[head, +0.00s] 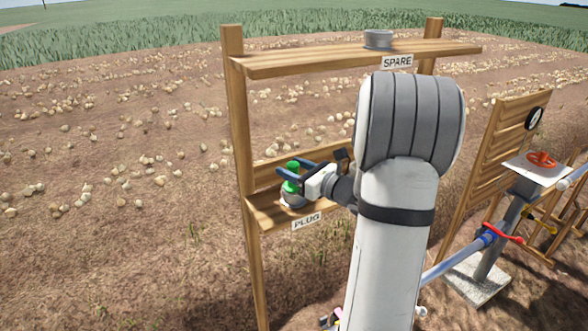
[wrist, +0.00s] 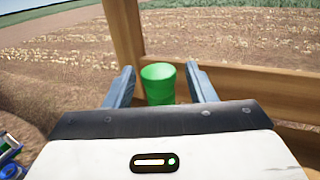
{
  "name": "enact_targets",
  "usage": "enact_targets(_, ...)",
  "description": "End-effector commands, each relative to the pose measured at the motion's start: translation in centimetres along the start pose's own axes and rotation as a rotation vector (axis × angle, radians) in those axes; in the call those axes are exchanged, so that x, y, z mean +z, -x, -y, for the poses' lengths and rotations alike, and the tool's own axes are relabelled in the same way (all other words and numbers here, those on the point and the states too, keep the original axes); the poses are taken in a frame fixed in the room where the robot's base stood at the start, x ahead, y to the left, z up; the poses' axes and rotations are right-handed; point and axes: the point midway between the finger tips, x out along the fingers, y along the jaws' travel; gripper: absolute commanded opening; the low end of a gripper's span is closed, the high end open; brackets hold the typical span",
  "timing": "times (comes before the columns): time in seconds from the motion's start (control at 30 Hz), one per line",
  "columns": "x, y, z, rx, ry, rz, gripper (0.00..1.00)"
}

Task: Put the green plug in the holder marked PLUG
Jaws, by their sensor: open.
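The green plug (head: 291,178) stands upright in the grey holder (head: 294,201) on the lower shelf, above the label PLUG (head: 307,221). My gripper (head: 290,178) is at the plug, with its fingers around it. In the wrist view the green plug (wrist: 159,84) sits between the two fingers of my gripper (wrist: 160,88), with visible gaps on both sides. The jaws are open. The plug's lower part is hidden behind my gripper in the wrist view.
An upper shelf (head: 350,58) carries a grey holder (head: 378,39) above the label SPARE (head: 397,62). Wooden posts (head: 241,150) frame the shelves. Open field lies left.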

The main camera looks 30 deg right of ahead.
Motion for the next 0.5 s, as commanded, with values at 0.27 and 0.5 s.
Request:
enact_targets(0.27,0.2,1.3,0.1,-0.005,0.0,0.001,0.5)
enact_targets(0.5,0.1,6.5,0.1,-0.007,0.001,0.0,0.5)
